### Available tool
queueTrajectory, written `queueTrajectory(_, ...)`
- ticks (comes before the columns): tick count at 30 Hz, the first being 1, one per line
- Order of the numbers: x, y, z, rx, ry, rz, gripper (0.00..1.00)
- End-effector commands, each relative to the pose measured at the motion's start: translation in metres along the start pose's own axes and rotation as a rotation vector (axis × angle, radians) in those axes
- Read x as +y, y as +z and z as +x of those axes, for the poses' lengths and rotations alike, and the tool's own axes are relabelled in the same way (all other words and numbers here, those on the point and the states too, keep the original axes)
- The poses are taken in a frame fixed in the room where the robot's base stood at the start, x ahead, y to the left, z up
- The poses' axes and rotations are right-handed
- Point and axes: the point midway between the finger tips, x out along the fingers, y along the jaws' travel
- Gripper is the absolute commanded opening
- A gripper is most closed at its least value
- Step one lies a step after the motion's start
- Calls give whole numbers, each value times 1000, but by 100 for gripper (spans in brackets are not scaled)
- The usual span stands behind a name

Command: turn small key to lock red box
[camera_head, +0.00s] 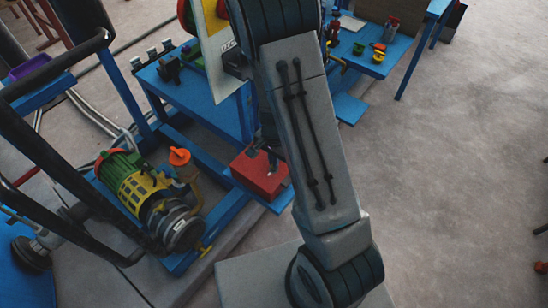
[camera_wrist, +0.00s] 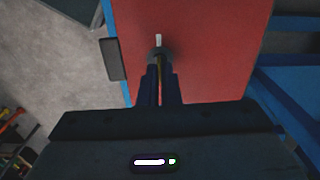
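The red box (camera_head: 262,174) sits on a low blue shelf, partly behind my arm in the head view. Its flat red face (camera_wrist: 205,45) fills much of the wrist view. A round dark grey lock (camera_wrist: 161,53) is on this face, with a small pale upright piece just beyond it. In the head view the fingertips are small and dark above the box.
A dark grey block-like part (camera_wrist: 113,59) is at the box's left edge in the wrist view. A green and yellow motor pump (camera_head: 145,192) with an orange cap stands left of the box. A blue bench (camera_head: 195,98) is behind it. Open floor lies to the right.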

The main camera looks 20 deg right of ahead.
Motion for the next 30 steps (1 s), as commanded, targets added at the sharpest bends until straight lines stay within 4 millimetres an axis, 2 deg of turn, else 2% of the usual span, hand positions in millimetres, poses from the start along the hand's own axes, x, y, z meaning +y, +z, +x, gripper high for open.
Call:
queueTrajectory(20,0,0,0,-1,0,55,0)
queueTrajectory(21,0,0,0,-1,0,55,15)
queueTrajectory(22,0,0,0,-1,0,55,23)
queueTrajectory(23,0,0,0,-1,0,55,25)
queueTrajectory(30,0,0,0,0,0,54,25)
